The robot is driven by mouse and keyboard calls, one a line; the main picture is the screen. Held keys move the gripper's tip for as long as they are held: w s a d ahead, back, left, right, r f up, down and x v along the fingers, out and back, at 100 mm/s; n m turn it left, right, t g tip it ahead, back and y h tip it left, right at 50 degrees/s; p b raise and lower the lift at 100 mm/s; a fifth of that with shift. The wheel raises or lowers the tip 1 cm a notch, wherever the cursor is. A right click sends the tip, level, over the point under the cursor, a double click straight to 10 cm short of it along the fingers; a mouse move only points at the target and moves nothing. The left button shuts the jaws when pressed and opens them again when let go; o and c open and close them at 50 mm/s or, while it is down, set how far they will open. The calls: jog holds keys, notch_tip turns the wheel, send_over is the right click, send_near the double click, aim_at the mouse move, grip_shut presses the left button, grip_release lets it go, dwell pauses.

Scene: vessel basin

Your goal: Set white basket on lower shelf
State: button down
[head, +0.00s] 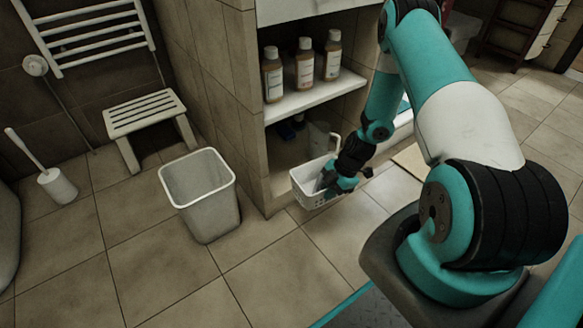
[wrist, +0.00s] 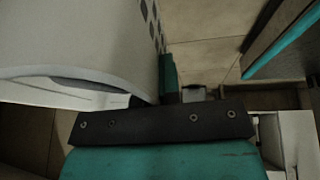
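The white basket (head: 308,188) is a small tub with holes in its side. It is at the front opening of the cabinet's lower compartment, and it looks upright. My gripper (head: 335,183) is at the basket's right side and appears shut on its wall. In the wrist view the basket (wrist: 75,40) fills the upper left, with a teal finger of my gripper (wrist: 165,78) against its side. The other finger is hidden. The lower shelf (head: 282,182) lies behind the basket, partly hidden. I cannot tell whether the basket touches the floor.
Several brown bottles stand on the upper shelf (head: 310,98). Dark blue items (head: 287,131) and a clear container (head: 318,138) sit at the back of the lower compartment. A grey bin (head: 208,215) stands left of the cabinet, near a white stool (head: 143,112). The front floor is clear.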

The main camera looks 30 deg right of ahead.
aim_at(329, 201)
jog(key=shift+n+g, duration=0.3)
jog(key=shift+n, duration=0.4)
jog(key=f, duration=0.1)
jog(key=f+b, duration=0.1)
jog(key=f, duration=0.1)
jog(key=f+b, duration=0.1)
jog(key=shift+w+d+f, duration=0.1)
jog(key=shift+d+f, duration=0.1)
jog(key=shift+d, duration=0.1)
jog(key=w+b, duration=0.9)
jog(key=w, duration=0.9)
jog(key=f+b, duration=0.3)
jog(key=f, duration=0.1)
jog(key=w+f+b, duration=0.1)
jog(key=f+b, duration=0.1)
jog(key=f, duration=0.1)
jog(key=shift+a+b, duration=0.3)
jog(key=shift+a, duration=0.05)
jog(key=shift+r, duration=0.15)
